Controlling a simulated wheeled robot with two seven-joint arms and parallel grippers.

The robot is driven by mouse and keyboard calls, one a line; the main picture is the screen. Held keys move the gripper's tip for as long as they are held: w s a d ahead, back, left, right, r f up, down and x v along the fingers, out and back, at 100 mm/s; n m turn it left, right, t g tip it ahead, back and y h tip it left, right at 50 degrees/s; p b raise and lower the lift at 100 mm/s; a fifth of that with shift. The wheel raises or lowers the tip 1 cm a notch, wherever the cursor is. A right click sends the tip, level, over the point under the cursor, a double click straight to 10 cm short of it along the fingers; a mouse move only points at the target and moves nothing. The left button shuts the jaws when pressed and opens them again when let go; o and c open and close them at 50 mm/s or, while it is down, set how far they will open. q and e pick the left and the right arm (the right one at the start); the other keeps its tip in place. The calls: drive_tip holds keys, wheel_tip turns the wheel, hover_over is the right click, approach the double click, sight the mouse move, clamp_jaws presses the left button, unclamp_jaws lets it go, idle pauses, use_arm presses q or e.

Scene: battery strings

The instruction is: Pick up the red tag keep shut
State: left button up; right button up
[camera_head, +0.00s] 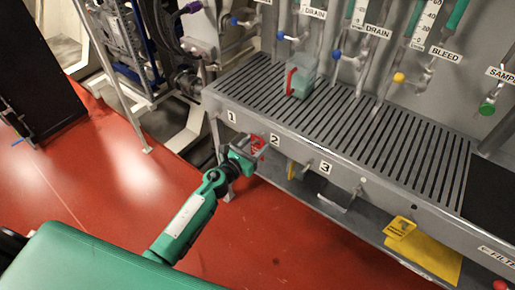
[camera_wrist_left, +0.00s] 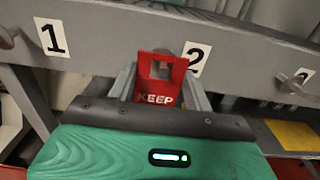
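The red tag (camera_head: 257,146), marked KEEP, is at the front rail of the grated bench, between labels 1 and 2. In the left wrist view the red tag (camera_wrist_left: 161,72) faces me upright, with a square cut-out near its top. My left gripper (camera_head: 247,157) is in front of it. In the wrist view the fingers of my left gripper (camera_wrist_left: 160,92) stand apart on either side of the tag's lower part; I see no clear grip. The tag's bottom is hidden behind the gripper body. My right gripper is not in view.
The grated bench (camera_head: 227,97) has pipes and valves behind it. A clear container with a red handle (camera_head: 300,76) stands on the grating. Yellow tags (camera_head: 400,228) and a yellow sheet (camera_head: 425,258) are at the lower shelf. Red floor (camera_head: 110,180) lies open to the left.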

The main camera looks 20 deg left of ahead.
use_arm(q)
drive_tip(key=shift+c, duration=1.3)
drive_tip(key=shift+r, duration=0.15)
